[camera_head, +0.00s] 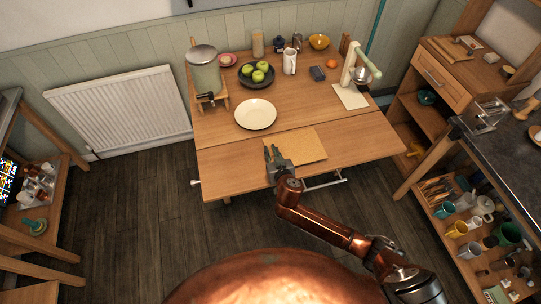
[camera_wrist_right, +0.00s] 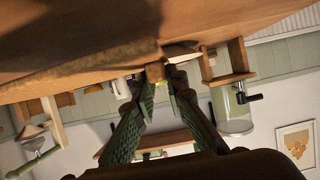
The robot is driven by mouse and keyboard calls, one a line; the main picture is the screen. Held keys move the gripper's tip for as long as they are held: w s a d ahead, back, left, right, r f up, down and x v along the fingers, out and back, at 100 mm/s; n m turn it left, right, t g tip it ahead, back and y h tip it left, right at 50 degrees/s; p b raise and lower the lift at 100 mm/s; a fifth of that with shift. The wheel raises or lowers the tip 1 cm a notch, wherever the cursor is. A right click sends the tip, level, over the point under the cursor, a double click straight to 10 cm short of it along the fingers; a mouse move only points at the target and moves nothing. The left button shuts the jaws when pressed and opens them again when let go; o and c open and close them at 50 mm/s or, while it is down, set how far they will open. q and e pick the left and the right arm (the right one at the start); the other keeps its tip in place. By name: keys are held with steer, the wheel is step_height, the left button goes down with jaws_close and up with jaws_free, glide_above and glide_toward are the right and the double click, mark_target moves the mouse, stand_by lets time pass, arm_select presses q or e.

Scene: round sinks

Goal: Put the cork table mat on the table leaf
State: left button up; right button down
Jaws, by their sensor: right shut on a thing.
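The cork table mat (camera_head: 302,146) is a flat tan rectangle over the table leaf (camera_head: 232,164), the front strip of the wooden table. I cannot tell whether it lies fully flat on the leaf or is held slightly above it. My right gripper (camera_head: 271,156) is at the mat's left edge, shut on it. In the right wrist view, which is upside down, the fingertips (camera_wrist_right: 162,75) pinch the edge of the mat (camera_wrist_right: 90,62). My left gripper is not in view.
A cream plate (camera_head: 255,114) stands behind the leaf seam. The leaf's right part is clear.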

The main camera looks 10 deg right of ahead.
steer(key=shift+w+f, duration=0.2)
steer(key=shift+w, duration=0.05)
steer(key=shift+w+f, duration=0.2)
steer(key=shift+f, duration=0.1)
step_height(320, 180, down, 3)
steer(key=shift+b, duration=0.5)
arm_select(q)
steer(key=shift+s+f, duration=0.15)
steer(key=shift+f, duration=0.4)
arm_select(e)
steer(key=shift+f, duration=0.1)
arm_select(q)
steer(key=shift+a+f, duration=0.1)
arm_select(e)
steer(key=c, duration=1.9)
jaws_free()
steer(key=shift+c, duration=0.2)
